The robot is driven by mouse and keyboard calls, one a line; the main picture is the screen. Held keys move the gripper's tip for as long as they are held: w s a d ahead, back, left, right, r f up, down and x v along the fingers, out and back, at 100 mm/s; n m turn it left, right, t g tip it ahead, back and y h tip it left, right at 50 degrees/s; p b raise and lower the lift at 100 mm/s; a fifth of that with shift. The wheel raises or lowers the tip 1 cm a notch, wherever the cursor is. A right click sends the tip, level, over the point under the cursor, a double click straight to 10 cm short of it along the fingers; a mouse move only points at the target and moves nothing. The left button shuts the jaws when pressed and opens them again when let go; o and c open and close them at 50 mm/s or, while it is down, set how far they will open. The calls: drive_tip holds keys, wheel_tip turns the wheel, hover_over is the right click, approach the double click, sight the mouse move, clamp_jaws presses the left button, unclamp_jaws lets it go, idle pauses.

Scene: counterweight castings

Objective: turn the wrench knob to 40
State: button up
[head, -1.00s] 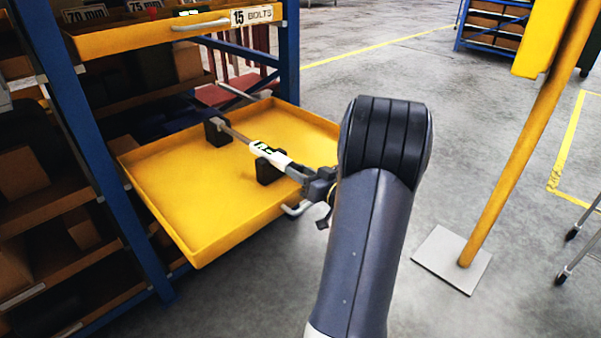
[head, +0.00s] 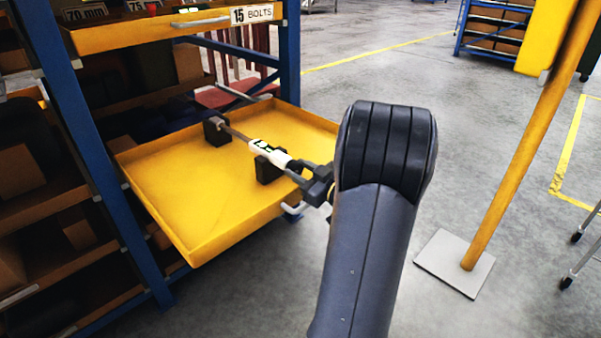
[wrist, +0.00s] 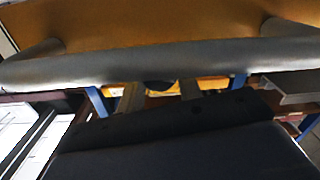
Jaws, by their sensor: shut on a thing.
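The wrench (head: 240,135) lies in the open yellow drawer (head: 180,210). It rests on two black blocks, a far one (head: 216,132) and a near one (head: 269,167). Its white section (head: 268,153) carries a small dark-and-light display, too small to read. My gripper (head: 314,183) is at the near end of the wrench, by the drawer's front right edge, and is shut on the knob there. The knob is mostly hidden in the head view. In the wrist view a dark round end (wrist: 160,87), seemingly the knob, shows between my fingers.
The drawer's pale handle (head: 294,209) is just below my gripper, and a grey bar (wrist: 130,70) crosses the wrist view. A yellow post (head: 520,150) stands right. The floor between is clear.

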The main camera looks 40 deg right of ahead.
idle(0.4)
drive_tip(key=o, duration=1)
drive_tip(key=shift+c, duration=0.2)
drive_tip(key=s+d+p, duration=0.1)
drive_tip(key=s+p, duration=0.1)
drive_tip(key=s, duration=0.8)
drive_tip(key=shift+s+p, duration=0.3)
drive_tip(key=shift+s, duration=0.1)
